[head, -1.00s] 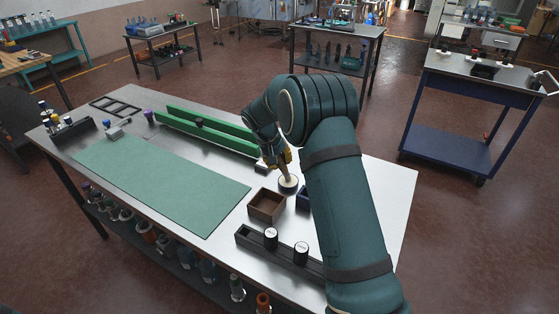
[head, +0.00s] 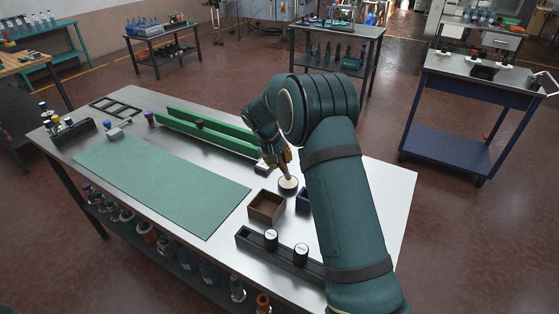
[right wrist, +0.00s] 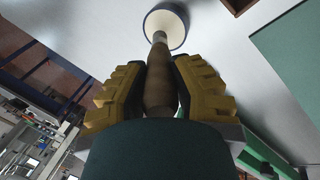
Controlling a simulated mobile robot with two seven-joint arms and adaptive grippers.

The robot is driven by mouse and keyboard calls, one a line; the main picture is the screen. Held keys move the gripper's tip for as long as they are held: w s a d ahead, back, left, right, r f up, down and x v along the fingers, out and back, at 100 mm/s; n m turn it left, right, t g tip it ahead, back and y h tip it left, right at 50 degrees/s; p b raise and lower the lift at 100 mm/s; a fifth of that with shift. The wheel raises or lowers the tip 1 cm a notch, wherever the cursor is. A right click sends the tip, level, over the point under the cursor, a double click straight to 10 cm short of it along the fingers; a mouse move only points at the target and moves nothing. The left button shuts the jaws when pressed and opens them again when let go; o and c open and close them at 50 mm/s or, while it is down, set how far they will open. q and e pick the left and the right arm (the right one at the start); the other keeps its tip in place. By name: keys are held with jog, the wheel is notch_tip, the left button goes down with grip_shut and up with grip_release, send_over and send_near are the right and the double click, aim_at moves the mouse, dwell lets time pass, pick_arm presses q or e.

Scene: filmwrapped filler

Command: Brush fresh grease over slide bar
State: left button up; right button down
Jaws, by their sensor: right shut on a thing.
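My right gripper (head: 283,160) is shut on the brown handle of a brush (right wrist: 158,75). The brush points down into a round pale pot with a dark side (head: 288,188), which also shows in the right wrist view (right wrist: 178,38). The brush's tip is inside the pot's outline; I cannot tell how deep it sits. A long green pair of rails (head: 208,138), which seems to be the slide bar, lies along the table's far side, left of the gripper. My left gripper is not in view.
A green mat (head: 160,185) covers the table's left middle. A brown open box (head: 266,207) stands in front of the pot, a dark blue box (head: 303,200) to its right. A black rack (head: 258,245) with two white-topped knobs lies nearer. A bottle tray (head: 72,131) stands far left.

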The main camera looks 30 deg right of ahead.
jog(key=shift+r+p, duration=1.75)
jog(key=shift+r, duration=1.25)
